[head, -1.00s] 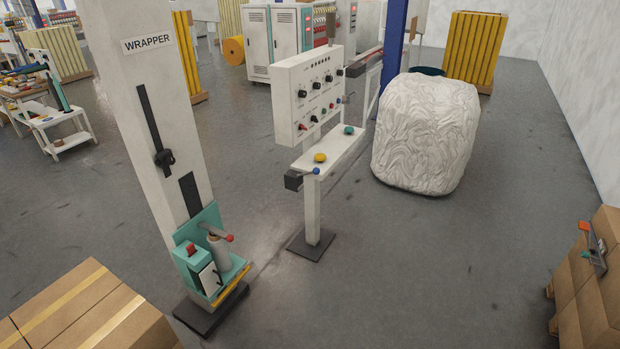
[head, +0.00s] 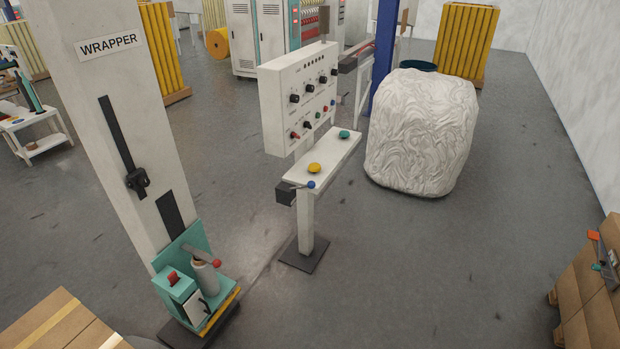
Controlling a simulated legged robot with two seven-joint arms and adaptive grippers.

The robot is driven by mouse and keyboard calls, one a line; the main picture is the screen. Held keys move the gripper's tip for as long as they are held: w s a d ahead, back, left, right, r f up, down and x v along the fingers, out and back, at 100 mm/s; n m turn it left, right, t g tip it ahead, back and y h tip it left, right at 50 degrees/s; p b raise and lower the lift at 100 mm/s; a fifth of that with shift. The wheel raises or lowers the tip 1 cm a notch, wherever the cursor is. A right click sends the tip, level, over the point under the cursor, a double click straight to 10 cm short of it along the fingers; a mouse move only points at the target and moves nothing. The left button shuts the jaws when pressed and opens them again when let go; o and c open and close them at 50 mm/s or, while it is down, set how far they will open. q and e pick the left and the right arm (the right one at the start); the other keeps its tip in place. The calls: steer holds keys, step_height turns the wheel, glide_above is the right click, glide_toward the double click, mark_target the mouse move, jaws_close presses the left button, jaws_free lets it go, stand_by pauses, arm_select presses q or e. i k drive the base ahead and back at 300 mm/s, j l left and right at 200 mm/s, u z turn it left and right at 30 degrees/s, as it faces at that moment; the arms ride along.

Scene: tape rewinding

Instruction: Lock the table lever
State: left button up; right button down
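A narrow white table (head: 328,161) stands on one post below a white control panel (head: 299,97). At its near left end is a dark block (head: 286,193) with a thin lever ending in a blue ball knob (head: 311,184). The lever lies roughly level, with its knob beside the table's near edge. A yellow button (head: 314,168) and a green button (head: 344,134) sit on the table top. Neither of my grippers is in view, and nothing touches the lever.
The wrapper column (head: 118,130) stands at the left, with a teal carriage (head: 174,290) and a red-knobbed lever (head: 216,263) low on it. Cardboard boxes (head: 55,325) fill the lower left corner. A wrapped white bale (head: 422,130) stands behind right. Grey floor is clear at centre right.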

mark_target(311, 184)
steer(key=i+u, duration=0.1)
steer(key=i, duration=1.55)
